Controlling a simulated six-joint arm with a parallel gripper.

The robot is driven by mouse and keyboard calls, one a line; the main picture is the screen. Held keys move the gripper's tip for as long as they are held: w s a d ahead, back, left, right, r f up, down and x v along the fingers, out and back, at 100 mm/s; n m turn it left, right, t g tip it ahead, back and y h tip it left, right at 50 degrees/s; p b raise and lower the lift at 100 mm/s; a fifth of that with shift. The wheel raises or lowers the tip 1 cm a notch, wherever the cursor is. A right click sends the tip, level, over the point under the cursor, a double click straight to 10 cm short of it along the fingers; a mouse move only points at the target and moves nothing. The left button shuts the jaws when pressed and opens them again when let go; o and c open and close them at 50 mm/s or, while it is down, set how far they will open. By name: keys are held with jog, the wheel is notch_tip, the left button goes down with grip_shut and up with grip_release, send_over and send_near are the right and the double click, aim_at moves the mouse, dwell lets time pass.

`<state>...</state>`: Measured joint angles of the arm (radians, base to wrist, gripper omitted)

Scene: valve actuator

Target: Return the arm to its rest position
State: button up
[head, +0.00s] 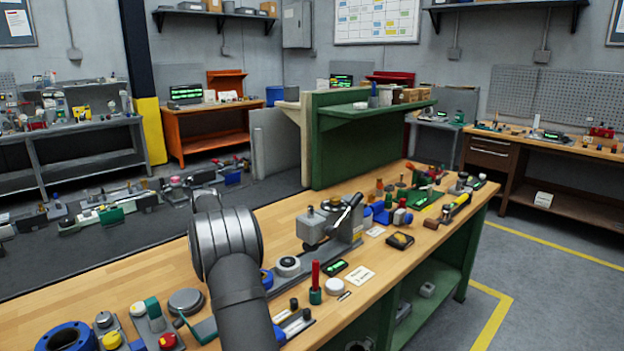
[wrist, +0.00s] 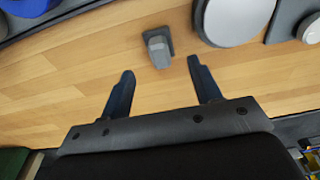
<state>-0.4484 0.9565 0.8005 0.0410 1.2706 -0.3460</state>
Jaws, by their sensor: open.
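My gripper (wrist: 160,67) shows in the wrist view with its two dark fingers spread apart and nothing between them. It is over the wooden bench top (wrist: 60,75). A small grey post on a dark base (wrist: 157,46) stands just beyond the fingertips, apart from them as far as I can see. In the head view my grey arm rises in front of the bench, and the gripper itself is not visible there. A grey metal valve actuator with a black lever (head: 330,222) stands on the bench right of my arm.
A blue ring (head: 66,337), a grey disc (head: 186,301) and button boxes (head: 160,325) lie left of my arm. A green shelf panel (head: 345,150) stands behind. Bare wood shows at mid-left.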

jog(key=f, duration=0.5)
jog(key=shift+w+a+f, duration=0.15)
jog(key=shift+a+f, duration=0.05)
jog(key=shift+f, duration=0.05)
jog(key=shift+w+r, duration=0.1)
jog(key=shift+r, duration=1.8)
